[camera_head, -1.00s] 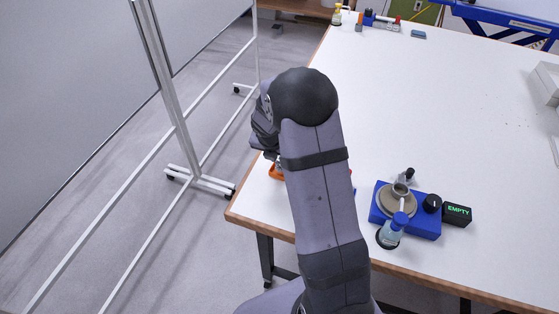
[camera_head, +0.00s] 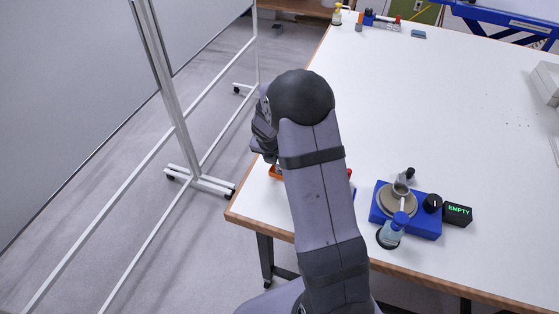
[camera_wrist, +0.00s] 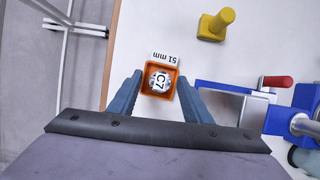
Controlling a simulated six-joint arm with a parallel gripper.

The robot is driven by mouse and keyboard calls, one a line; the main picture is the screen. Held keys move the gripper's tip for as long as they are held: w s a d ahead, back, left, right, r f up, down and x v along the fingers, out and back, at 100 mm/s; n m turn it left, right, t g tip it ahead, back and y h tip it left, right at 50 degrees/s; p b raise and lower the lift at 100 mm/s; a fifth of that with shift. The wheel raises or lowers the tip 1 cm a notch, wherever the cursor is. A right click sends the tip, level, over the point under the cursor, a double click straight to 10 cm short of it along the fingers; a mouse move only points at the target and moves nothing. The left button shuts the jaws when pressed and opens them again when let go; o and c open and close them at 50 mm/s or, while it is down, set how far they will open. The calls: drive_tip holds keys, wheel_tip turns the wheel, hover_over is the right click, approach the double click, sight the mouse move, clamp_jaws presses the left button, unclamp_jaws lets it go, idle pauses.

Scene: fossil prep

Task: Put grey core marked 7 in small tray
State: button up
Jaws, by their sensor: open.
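A round, light grey core (camera_wrist: 160,79) with a pale top marked C7 sits inside the walls of a small orange tray (camera_wrist: 146,89) in the wrist view. In the head view only a bit of the orange tray (camera_head: 274,173) shows beside my arm. My gripper (camera_wrist: 160,77) is open, with one finger on each side of the tray. I cannot tell whether the fingers touch the tray walls. The core's lower part is hidden, and my arm hides the gripper's tips in the head view.
A white label reading "51 mm" (camera_wrist: 166,58) lies at the tray's far side. A yellow knobbed object (camera_wrist: 216,24) stands beyond. A blue device with a red handle (camera_wrist: 277,81) is to the right. A blue stand (camera_head: 425,229) sits near the table's front edge. Most of the table is clear.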

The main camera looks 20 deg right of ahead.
drive_tip(key=v, duration=1.2)
drive_tip(key=s+a+f+m+g+y, duration=0.1)
drive_tip(key=s+a+m, duration=0.3)
drive_tip(key=s+m, duration=0.7)
drive_tip(key=s+a+f+m+g+y, duration=0.1)
drive_tip(key=s+a+m, duration=0.4)
drive_tip(key=s+m, duration=0.6)
drive_tip(key=m+g+y, duration=0.1)
drive_tip(key=m, duration=0.4)
drive_tip(key=shift+s+a+f, duration=0.15)
drive_tip(key=shift+s+a, duration=0.1)
drive_tip(key=shift+s, duration=0.05)
wheel_tip(320, 180, down, 31)
drive_tip(key=b, duration=3.1)
